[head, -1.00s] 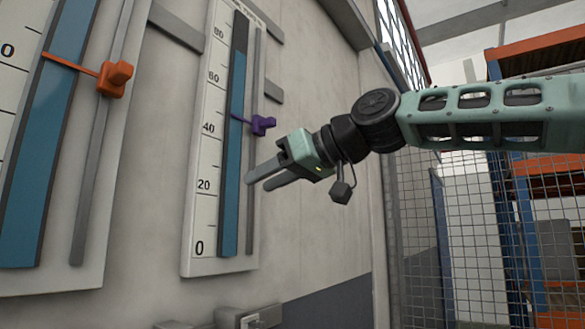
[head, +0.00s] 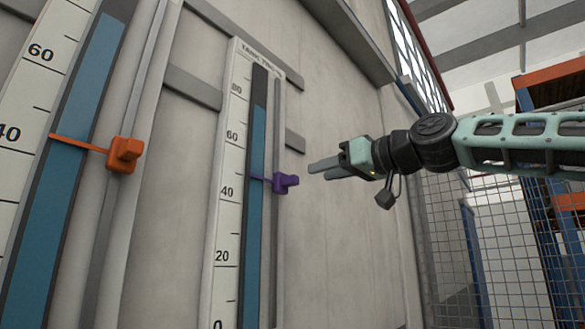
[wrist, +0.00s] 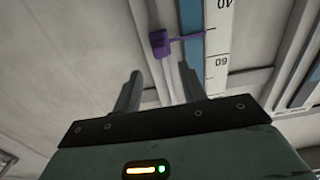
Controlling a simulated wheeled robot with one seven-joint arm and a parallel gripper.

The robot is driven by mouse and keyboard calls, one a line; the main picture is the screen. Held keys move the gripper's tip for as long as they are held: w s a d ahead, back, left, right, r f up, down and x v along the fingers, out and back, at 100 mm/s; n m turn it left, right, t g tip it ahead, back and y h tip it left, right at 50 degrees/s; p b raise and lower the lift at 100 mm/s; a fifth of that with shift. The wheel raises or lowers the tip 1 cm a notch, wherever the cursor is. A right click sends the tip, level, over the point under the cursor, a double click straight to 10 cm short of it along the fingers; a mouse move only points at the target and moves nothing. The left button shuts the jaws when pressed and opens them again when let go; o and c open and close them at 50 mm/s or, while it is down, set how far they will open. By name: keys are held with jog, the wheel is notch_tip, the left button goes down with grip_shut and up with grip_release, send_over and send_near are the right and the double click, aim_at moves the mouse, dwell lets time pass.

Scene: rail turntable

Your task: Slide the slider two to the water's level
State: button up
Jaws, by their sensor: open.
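The purple slider (head: 286,183) sits on a grey rail (head: 276,240) beside the narrow gauge (head: 233,190) in the head view. Its thin pointer lies at roughly the mid-40s on the scale. The blue water column (head: 257,135) in that gauge tops out higher, between 60 and 80. My gripper (head: 316,170) is open and empty, to the right of the slider and apart from it. In the wrist view the purple slider (wrist: 160,43) shows beyond my open fingers (wrist: 160,90).
An orange slider (head: 124,154) sits on a larger gauge at the left, its pointer below that gauge's water top. Grey wall brackets (head: 192,88) cross behind the gauges. A wire mesh fence (head: 450,240) stands at the right.

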aim_at(297, 177)
jog(key=p+x, duration=0.5)
jog(key=x, duration=0.3)
jog(key=shift+a+r+p, duration=0.15)
jog(key=shift+p, duration=0.15)
jog(key=shift+w+a+p, duration=0.35)
jog(key=shift+w+a, duration=0.1)
jog(key=shift+a, duration=0.1)
